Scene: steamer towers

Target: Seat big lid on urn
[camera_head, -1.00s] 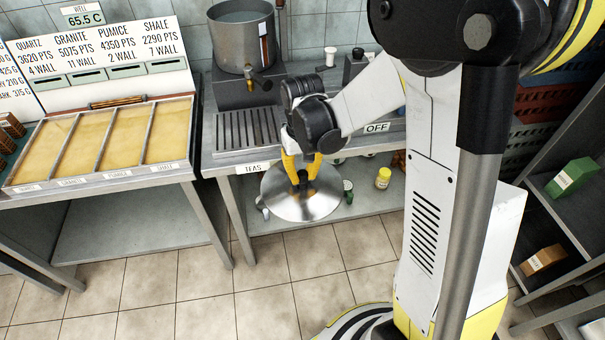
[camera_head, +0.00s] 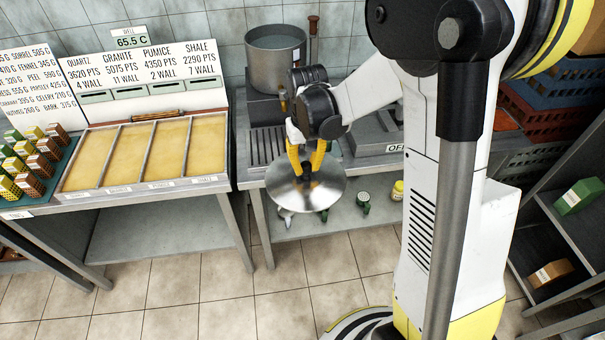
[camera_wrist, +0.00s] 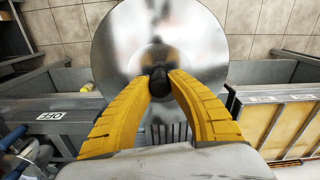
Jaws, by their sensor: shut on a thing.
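The big lid (camera_head: 290,190) is a round shiny metal disc with a dark knob in its middle. My gripper (camera_head: 305,168) has yellow fingers shut on the knob and holds the lid in the air, in front of the counter's front edge. In the wrist view the fingertips (camera_wrist: 160,82) close on the black knob, and the lid (camera_wrist: 205,40) spreads out beyond them. The urn (camera_head: 270,68) is a large grey metal pot on a dark base at the back of the counter. Its top is open, with liquid inside, and the lid is well in front of it.
A slatted drain grate (camera_head: 266,146) lies on the counter before the urn. A grey unit marked OFF (camera_head: 375,140) stands to its right. A sand tray table (camera_head: 145,150) is at left. Jars (camera_head: 363,203) stand on the lower shelf. A dark shelf rack (camera_head: 560,230) is at right.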

